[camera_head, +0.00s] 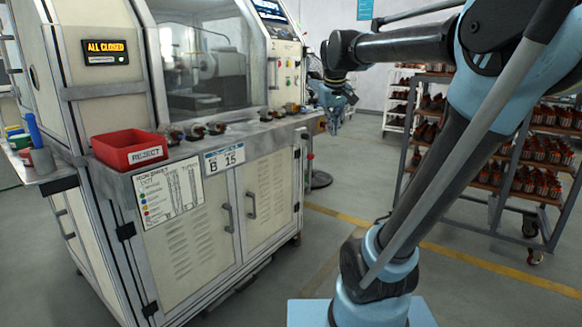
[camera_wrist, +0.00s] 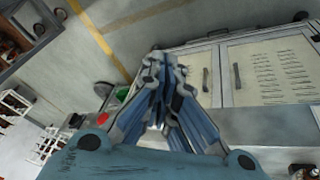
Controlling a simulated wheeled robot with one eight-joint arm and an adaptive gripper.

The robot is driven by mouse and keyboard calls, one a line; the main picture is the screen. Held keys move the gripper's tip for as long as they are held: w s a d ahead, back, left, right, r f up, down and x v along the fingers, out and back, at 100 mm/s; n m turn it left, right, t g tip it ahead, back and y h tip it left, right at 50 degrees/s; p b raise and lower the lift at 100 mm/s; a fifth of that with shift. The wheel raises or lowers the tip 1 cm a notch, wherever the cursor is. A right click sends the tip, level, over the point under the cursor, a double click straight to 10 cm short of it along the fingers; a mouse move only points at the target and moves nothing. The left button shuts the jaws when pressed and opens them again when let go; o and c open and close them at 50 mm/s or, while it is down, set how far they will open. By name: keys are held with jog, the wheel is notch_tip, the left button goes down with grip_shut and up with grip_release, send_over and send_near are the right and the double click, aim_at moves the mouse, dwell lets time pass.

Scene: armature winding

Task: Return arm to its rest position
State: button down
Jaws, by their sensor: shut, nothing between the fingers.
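My gripper (camera_head: 337,118) hangs in the air beside the right end of the machine's front ledge in the head view. It is shut and holds nothing. In the wrist view its blue fingers (camera_wrist: 160,75) meet at their tips, with the floor and the machine's cabinet doors beyond. My arm is raised and bent, its forearm reaching left from the upper right of the head view.
The winding machine (camera_head: 185,195) stands at left, with a red REJECT bin (camera_head: 128,150) and several small parts (camera_head: 215,128) on its ledge. A rack (camera_head: 480,165) of copper-coloured parts stands at right. Floor with a yellow line (camera_head: 500,269) lies between them, clear.

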jog(key=s+d+f+m+g, duration=0.1)
jog(key=s+d+f, duration=0.1)
jog(key=s+f, duration=1)
jog(key=s+d+f+m+g, duration=0.1)
jog(key=s+d+f+m, duration=0.1)
jog(key=s+f, duration=1)
notch_tip(320, 180, down, 4)
jog(key=shift+d+r+m+y, duration=0.25)
jog(key=shift+d+m+y, duration=0.05)
jog(key=shift+d, duration=0.35)
